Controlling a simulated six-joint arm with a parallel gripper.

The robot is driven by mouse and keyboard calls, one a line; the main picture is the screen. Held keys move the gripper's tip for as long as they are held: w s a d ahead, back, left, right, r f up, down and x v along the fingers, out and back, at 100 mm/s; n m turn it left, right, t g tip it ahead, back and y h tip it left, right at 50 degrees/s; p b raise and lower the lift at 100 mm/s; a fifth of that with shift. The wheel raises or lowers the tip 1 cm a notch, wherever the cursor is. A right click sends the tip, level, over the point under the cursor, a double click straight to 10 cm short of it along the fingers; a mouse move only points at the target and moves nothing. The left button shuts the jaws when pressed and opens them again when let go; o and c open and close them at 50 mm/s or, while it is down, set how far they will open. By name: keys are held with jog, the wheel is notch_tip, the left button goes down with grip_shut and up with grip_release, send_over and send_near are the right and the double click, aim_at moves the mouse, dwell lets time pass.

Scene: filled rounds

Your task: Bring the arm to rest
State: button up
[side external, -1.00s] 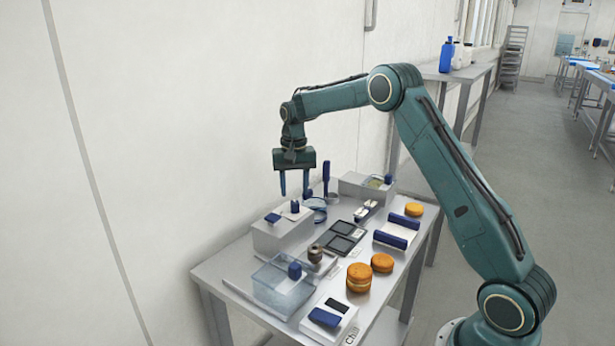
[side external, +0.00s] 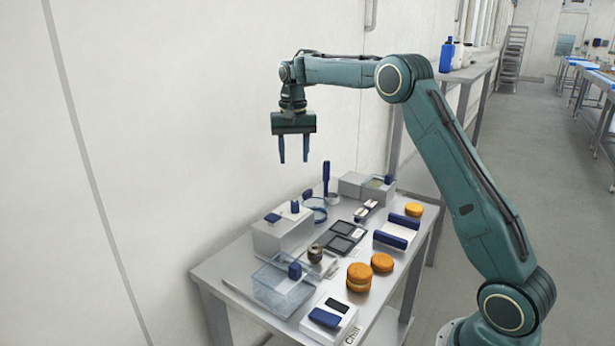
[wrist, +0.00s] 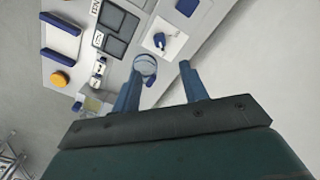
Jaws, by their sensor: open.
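My gripper (side external: 293,148) is open and empty, pointing straight down in the air above the back left part of the steel table (side external: 222,278). Its two blue fingers stand apart with nothing between them in the side view. In the wrist view my gripper (wrist: 160,84) also shows open, with the table well below. A grey box with a white top and blue knobs (side external: 270,238) stands on the table beneath it.
Filled orange rounds (side external: 359,277) sit at the table's front right, with others behind. A clear bin (side external: 280,288) stands at the front left. An upright blue-handled tool (side external: 326,180) stands near the wall (side external: 180,130). The air around my gripper is clear.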

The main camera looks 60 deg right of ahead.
jog(key=s+a+r+n+t, duration=0.1)
jog(key=s+a+r+n, duration=0.1)
jog(key=s+a+r, duration=0.5)
jog(key=s+a+r+n+t, duration=0.25)
jog(key=s+a, duration=0.25)
jog(key=s, duration=0.4)
jog(key=s+a+f+n+t, duration=0.1)
jog(key=s+a+f+n, duration=0.1)
jog(key=s, duration=0.7)
jog(key=s+a+f+n+t, duration=0.1)
jog(key=s+a+f+n, duration=0.1)
jog(key=s, duration=0.8)
jog(key=shift+s+a+f+n, duration=0.3)
jog(key=shift+a+f+n, duration=0.05)
jog(key=shift+a+f, duration=0.55)
